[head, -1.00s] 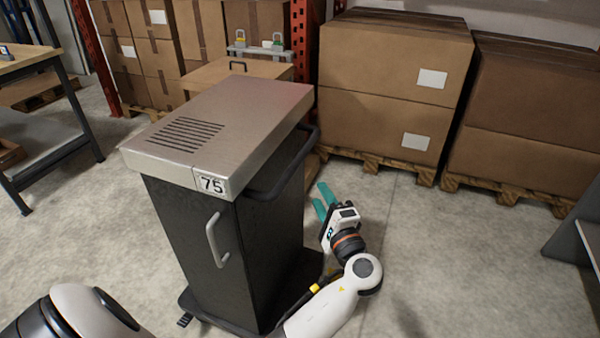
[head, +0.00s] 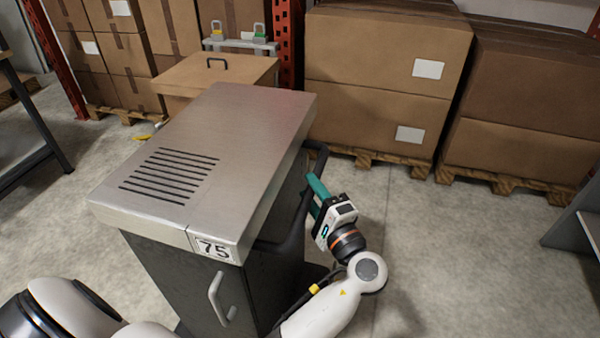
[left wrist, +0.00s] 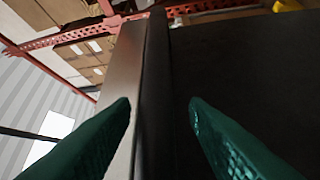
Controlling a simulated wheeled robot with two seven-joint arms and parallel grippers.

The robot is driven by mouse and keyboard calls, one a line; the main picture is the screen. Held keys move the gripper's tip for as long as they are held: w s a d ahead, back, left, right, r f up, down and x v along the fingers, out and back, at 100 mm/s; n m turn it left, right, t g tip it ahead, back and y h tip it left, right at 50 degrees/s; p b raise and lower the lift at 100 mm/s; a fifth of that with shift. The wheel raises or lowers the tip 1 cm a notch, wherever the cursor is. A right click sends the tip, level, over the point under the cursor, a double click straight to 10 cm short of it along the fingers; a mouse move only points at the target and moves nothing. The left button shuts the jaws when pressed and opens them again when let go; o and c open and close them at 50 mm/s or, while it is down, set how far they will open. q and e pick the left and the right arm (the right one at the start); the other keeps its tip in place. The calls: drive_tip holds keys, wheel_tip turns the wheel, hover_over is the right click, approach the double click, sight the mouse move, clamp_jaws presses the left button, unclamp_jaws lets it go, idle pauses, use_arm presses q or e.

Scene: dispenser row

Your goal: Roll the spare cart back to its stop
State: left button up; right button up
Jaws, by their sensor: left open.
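The cart (head: 215,150) has a brushed metal top with slots, a dark body, a "75" label and a light door handle. A dark push bar (head: 312,165) runs along its right side. My left gripper (head: 314,195) is at that side, its teal fingers pointing at the bar. In the left wrist view, the open fingers (left wrist: 160,108) lie either side of the dark bar (left wrist: 156,85), with the metal top edge to its left. Whether they touch the bar cannot be told. The cart's base is mostly hidden. I cannot make out a stop. My right gripper is not in view.
Stacked cartons (head: 385,85) on pallets stand behind and to the right. A wooden box (head: 215,75) with a dark handle is just behind the cart. A small yellow thing (head: 143,136) lies on the floor at left. Concrete floor (head: 470,260) is clear at right.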

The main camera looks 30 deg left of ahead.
use_arm(q)
drive_tip(key=shift+w+a+r, duration=0.1)
drive_tip(key=shift+w+a, duration=0.05)
drive_tip(key=shift+a, duration=0.1)
clamp_jaws()
